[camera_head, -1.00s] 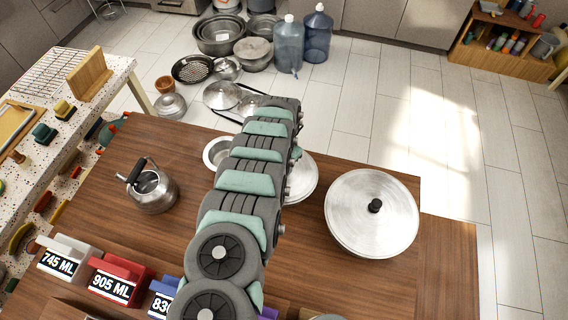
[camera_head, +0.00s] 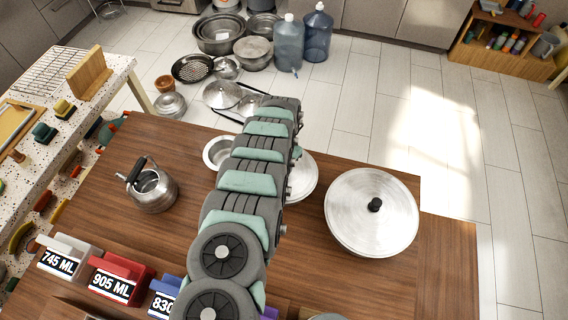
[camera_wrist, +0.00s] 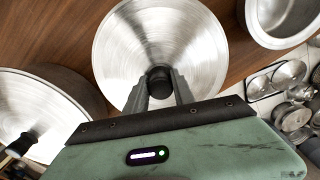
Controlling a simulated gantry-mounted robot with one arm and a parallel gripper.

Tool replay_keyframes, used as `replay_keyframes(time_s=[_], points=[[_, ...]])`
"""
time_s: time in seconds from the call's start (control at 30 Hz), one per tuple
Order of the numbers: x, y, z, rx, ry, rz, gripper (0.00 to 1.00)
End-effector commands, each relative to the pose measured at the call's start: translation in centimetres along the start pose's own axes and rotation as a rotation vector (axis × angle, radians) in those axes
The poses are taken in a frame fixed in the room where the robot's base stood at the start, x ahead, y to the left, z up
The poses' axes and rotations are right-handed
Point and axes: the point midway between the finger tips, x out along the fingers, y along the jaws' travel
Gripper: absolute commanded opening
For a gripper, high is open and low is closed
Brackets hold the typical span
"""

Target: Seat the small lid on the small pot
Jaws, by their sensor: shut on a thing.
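A round silver lid (camera_wrist: 158,45) with a black knob fills the middle of the wrist view. My gripper (camera_wrist: 160,88) is shut on that knob. In the head view the lid (camera_head: 303,178) shows partly behind my arm, and my gripper is hidden there. Whether the lid touches anything below it cannot be told. The small open silver pot (camera_head: 216,152) stands on the table left of my arm, partly covered by it. In the wrist view the pot (camera_wrist: 282,18) is at the upper right, uncovered and apart from the lid.
A large lidded pot (camera_head: 350,205) stands right of the lid; it is at the left in the wrist view (camera_wrist: 45,110). A kettle (camera_head: 152,190) stands on the left of the wooden table (camera_head: 330,280). Priced-looking volume signs (camera_head: 112,280) line the front edge.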

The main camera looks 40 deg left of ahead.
Motion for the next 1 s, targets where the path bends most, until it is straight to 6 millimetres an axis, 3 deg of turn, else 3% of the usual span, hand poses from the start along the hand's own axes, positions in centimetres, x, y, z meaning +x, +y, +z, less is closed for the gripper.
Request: replay_keyframes(time_s=[0.9, 0.93, 1.0], points=[[0.47, 0.00, -0.04, 0.000, 0.001, 0.000, 0.00], [0.47, 0.00, -0.03, 0.000, 0.001, 0.000, 0.32], [0.47, 0.00, -0.03, 0.000, 0.001, 0.000, 0.38]])
